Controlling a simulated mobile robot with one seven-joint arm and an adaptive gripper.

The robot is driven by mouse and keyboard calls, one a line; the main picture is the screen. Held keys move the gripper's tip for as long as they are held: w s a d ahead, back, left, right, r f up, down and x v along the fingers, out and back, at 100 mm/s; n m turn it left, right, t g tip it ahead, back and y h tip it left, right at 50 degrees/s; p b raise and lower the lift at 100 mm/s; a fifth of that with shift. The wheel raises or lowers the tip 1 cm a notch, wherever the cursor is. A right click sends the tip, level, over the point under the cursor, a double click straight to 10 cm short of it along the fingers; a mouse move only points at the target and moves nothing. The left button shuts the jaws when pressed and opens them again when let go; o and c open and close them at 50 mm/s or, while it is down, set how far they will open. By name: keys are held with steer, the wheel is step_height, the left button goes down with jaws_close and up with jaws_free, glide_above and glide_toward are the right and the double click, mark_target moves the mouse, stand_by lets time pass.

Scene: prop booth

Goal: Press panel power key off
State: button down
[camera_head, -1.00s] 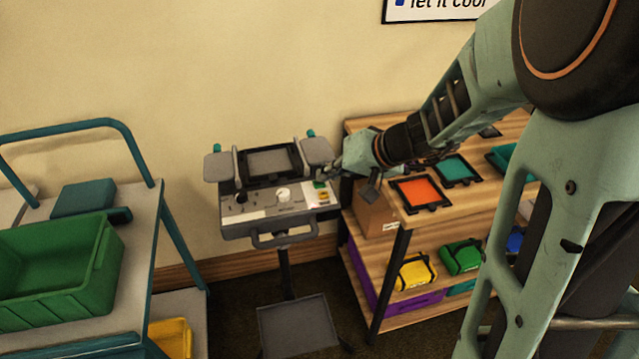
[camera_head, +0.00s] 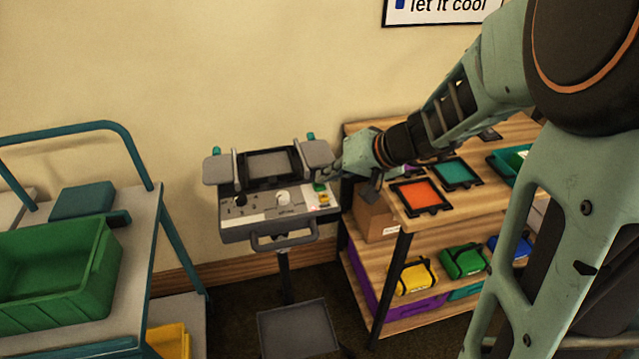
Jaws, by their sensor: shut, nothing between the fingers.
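The grey machine (camera_head: 240,232) stands on a post by the wall, with a control panel (camera_head: 262,209) sloping toward me. On the panel are a black knob at the left, a white knob (camera_head: 283,198) in the middle, and a green key (camera_head: 320,187) at the right end with a small yellow and red patch (camera_head: 323,199) below it. I cannot tell which of these is the power key's off side. My gripper (camera_head: 338,172) is shut and empty, just right of and above the green key. Whether its tips touch the panel is too small to tell.
A wooden shelf (camera_head: 437,206) with an orange framed tile (camera_head: 421,195), a teal one and coloured packs stands close at the right, under my arm. A cart with a green bin (camera_head: 58,275) stands at the left. The wall is close behind the machine.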

mark_target(326, 188)
steer(key=shift+r+p, duration=1.35)
steer(key=shift+r, duration=1.7)
